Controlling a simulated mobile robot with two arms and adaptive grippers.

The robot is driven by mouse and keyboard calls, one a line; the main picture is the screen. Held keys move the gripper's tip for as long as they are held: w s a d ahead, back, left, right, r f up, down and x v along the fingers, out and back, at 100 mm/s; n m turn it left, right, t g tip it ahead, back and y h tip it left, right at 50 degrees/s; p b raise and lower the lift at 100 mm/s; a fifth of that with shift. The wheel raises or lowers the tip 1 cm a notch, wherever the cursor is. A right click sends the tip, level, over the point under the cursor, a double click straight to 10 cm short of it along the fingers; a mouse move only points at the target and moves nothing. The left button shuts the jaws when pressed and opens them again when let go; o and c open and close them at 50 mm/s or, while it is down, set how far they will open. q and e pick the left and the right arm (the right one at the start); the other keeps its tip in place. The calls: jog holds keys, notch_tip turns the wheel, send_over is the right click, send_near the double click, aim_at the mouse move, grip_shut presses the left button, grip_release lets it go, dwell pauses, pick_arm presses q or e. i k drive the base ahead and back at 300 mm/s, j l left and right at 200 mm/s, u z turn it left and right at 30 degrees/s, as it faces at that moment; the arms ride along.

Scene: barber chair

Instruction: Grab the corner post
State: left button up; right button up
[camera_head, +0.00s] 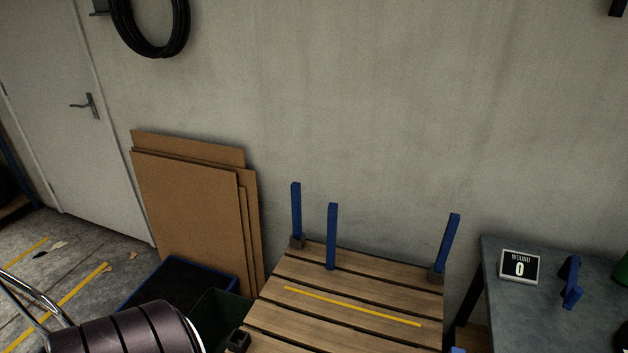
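Several blue posts are by the wooden slatted pallet (345,285) in the head view. One blue post (296,208) stands upright in a dark socket at the far left corner. A second blue post (332,235) stands just to its right, with no socket visible at its foot. A third blue post (447,242) stands in a dark socket at the far right corner, leaning slightly right in the picture. A dark socket (238,340) at the near left has no post in it. Neither of my grippers is in view.
A grey table (500,320) at right holds a small display (519,267) reading "WOUND 0" and a blue object (571,284). Cardboard sheets (190,205) lean on the wall. A dark bin (185,288) and a dark padded, chrome-edged object (125,332) are at lower left.

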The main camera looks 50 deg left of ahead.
aim_at(332, 213)
jog(key=u, duration=1.4)
jog(key=j, duration=0.05)
